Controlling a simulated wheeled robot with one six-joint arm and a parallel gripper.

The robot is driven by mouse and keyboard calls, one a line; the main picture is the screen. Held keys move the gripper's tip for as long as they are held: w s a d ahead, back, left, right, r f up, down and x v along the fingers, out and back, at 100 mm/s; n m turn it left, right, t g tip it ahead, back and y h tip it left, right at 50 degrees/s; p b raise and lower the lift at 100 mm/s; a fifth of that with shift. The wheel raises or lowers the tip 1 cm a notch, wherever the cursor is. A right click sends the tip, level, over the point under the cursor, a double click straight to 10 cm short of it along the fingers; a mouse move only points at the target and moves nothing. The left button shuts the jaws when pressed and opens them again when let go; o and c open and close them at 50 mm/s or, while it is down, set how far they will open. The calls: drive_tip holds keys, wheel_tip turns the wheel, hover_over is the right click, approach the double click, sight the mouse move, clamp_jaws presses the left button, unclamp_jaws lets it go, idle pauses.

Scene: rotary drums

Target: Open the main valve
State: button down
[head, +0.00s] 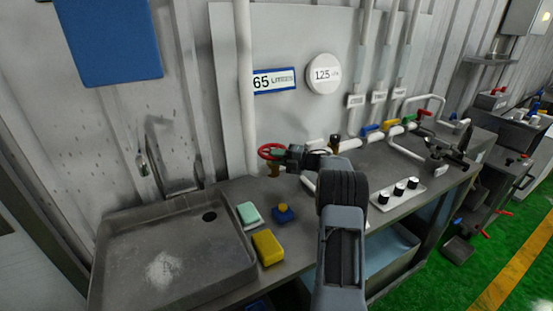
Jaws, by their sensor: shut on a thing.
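The main valve appears to be the red handwheel (271,151) on a brass-coloured body (273,169), low on the wall behind the worktop. My gripper (287,154) reaches in from the right and is shut on the right side of the red handwheel. The fingertips are small here and partly hidden by the gripper body. My arm comes up from the bottom centre and covers part of the worktop and the pipe behind it. How far the handwheel is turned cannot be told.
Left are a grey sink (165,255), a green sponge (249,213), a yellow sponge (268,247) and a blue block with a yellow top (284,213). Right of my arm are a knob panel (398,194) and blue (370,129), yellow (391,124), green (408,119) and red (424,113) valve handles.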

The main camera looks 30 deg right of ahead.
drive_tip(key=c, duration=1)
unclamp_jaws()
drive_tip(key=shift+c, duration=0.2)
drive_tip(key=b+v, duration=0.2)
drive_tip(key=v, duration=1.2)
drive_tip(key=shift+b, duration=0.35)
drive_tip(key=shift+w+a+r, duration=0.1)
drive_tip(key=shift+w+a, duration=0.05)
